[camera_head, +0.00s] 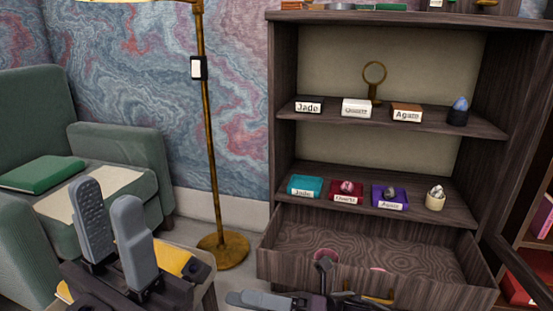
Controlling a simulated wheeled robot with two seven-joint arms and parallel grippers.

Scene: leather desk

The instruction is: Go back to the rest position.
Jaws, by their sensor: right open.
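My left gripper (107,203) is at the lower left, pointing up, with its two grey fingers apart and nothing visible between them. My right gripper (282,279) is low at the bottom centre, in front of the drawer's front panel. Its fingers are spread wide and I see nothing held. The frame's bottom edge cuts off part of it.
An open wooden drawer (440,253) juts from the cabinet (283,110), close to my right gripper. Its shelves hold labelled boxes and stones. A floor lamp (212,150) and green armchair (120,150) stand left. Patterned wall lies behind.

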